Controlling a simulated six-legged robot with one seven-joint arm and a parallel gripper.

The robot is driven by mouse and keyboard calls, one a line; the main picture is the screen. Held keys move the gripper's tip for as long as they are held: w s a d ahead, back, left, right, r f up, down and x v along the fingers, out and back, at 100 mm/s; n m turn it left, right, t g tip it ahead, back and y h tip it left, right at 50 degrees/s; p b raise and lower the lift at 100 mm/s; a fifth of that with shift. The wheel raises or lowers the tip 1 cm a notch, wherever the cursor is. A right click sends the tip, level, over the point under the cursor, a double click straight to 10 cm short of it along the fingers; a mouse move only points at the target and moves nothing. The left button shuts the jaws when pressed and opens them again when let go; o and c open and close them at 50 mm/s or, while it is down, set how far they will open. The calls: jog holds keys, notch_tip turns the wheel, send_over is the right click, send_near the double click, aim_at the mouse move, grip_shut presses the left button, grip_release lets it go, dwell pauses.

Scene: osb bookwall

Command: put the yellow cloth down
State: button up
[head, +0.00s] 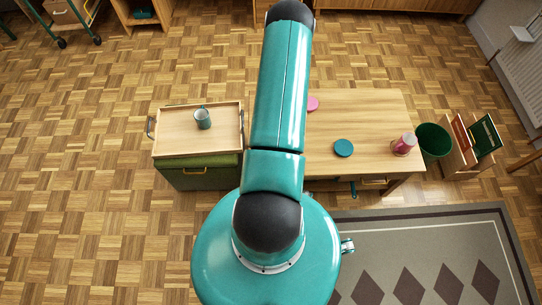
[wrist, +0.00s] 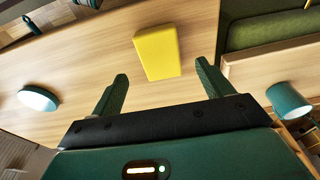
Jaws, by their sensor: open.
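The yellow cloth (wrist: 157,53) shows in the wrist view as a flat, folded-looking block on the pale wooden table top. My gripper (wrist: 163,82) is open, with its two green fingers spread wide. The cloth lies beyond the fingertips and between their lines, and nothing is held. How far the fingers are from the table is hard to tell. In the head view my arm hides the gripper and the cloth over the wooden table (head: 375,110).
The table also bears a teal disc (head: 344,148), a pink disc (head: 312,103) and a pink jar (head: 404,144). To the left, a tray (head: 170,145) with a teal mug (head: 203,118) stands on a green cabinet. A green bin (head: 434,141) stands right of the table.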

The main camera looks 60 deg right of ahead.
jog(key=r, duration=0.5)
jog(key=shift+s+a+r, duration=0.2)
jog(key=shift+a+r, duration=0.2)
jog(key=w+r+n+t, duration=0.1)
jog(key=w+r+n, duration=0.2)
jog(key=w+r, duration=1)
jog(key=w+a+r+n, duration=0.1)
jog(key=w+a+r, duration=0.15)
jog(key=r, duration=0.25)
jog(key=w+a+r+n+t, duration=0.1)
jog(key=w+a+r, duration=0.15)
jog(key=r, duration=0.35)
jog(key=w+a+r+n, duration=0.1)
jog(key=w+a+r, duration=0.1)
jog(key=a+r, duration=0.25)
jog(key=w+a+r+n+t, duration=0.1)
jog(key=w+a+r+n, duration=0.1)
jog(key=a+r, duration=0.7)
jog(key=s+a+r+n+t, duration=0.1)
jog(key=s+a+r+n, duration=0.1)
jog(key=s+a+r, duration=0.3)
jog(key=s+a+r+n+y, duration=0.1)
jog(key=s+a+r, duration=0.4)
jog(key=a+r, duration=0.5)
jog(key=shift+s+a+r+n+t, duration=0.2)
jog(key=shift+s+a+n+t, duration=0.15)
jog(key=shift+n, duration=0.45)
jog(key=shift+d, duration=0.1)
